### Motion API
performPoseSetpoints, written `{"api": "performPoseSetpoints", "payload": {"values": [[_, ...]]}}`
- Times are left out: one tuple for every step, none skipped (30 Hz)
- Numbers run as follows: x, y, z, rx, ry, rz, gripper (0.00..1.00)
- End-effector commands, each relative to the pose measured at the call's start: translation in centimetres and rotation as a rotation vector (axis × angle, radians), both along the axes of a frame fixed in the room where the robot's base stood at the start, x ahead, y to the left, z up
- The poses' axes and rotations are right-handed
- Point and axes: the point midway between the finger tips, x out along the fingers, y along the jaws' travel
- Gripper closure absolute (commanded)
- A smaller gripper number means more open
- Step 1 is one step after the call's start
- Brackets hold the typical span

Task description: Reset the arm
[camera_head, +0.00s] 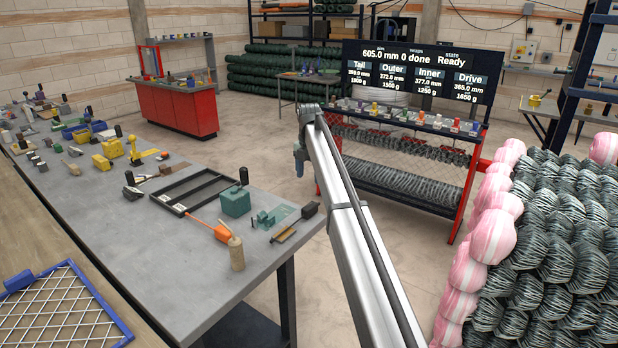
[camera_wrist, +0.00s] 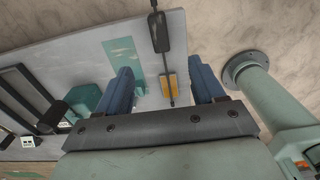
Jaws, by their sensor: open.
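My gripper (camera_wrist: 160,76) shows in the wrist view with its two blue fingers spread wide apart. It is open, and nothing is held between the fingers. Beyond the gap, on the grey workbench (camera_wrist: 72,60), lies a black-handled tool (camera_wrist: 158,32) near a yellow-orange plate (camera_wrist: 168,86). They appear apart from the fingers, though the exact height is hard to tell. In the head view my silver arm rises from the bottom, right of the workbench (camera_head: 150,240). The fingers cannot be made out clearly there.
Near the bench's right end are a green box (camera_head: 236,202), a black frame (camera_head: 193,190), an orange-handled tool (camera_head: 222,233) and a wooden cylinder (camera_head: 236,254). A display board (camera_head: 417,72) tops a rack behind my arm. Wire coils (camera_head: 560,230) are stacked at right. Open floor (camera_head: 265,135) lies behind the bench.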

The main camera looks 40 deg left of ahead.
Motion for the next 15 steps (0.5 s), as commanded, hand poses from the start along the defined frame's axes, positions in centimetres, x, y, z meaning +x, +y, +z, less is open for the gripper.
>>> {"api": "performPoseSetpoints", "payload": {"values": [[0.00, 0.00, 0.00, 0.000, 0.000, 0.000, 0.32], [0.00, 0.00, -0.01, 0.000, 0.000, 0.000, 0.32], [0.00, 0.00, -0.01, 0.000, 0.000, 0.000, 0.32], [0.00, 0.00, -0.01, 0.000, 0.000, 0.000, 0.32], [0.00, 0.00, -0.02, 0.000, 0.000, 0.000, 0.32], [0.00, 0.01, -0.02, 0.000, 0.000, 0.000, 0.32], [0.00, 0.00, -0.02, 0.000, 0.000, 0.000, 0.32], [0.00, 0.00, -0.03, 0.000, 0.000, 0.000, 0.32], [0.00, 0.00, -0.03, 0.000, 0.000, 0.000, 0.32], [0.01, 0.00, -0.03, 0.000, 0.000, 0.000, 0.32], [0.01, 0.00, -0.04, 0.000, 0.000, 0.000, 0.32], [0.00, 0.00, -0.04, 0.000, 0.000, 0.000, 0.32], [0.02, -0.05, -0.07, 0.000, 0.000, -0.001, 0.32], [0.05, -0.18, -0.17, 0.000, 0.000, -0.005, 0.32], [0.13, -0.54, -0.42, 0.000, 0.000, -0.015, 0.32]]}}
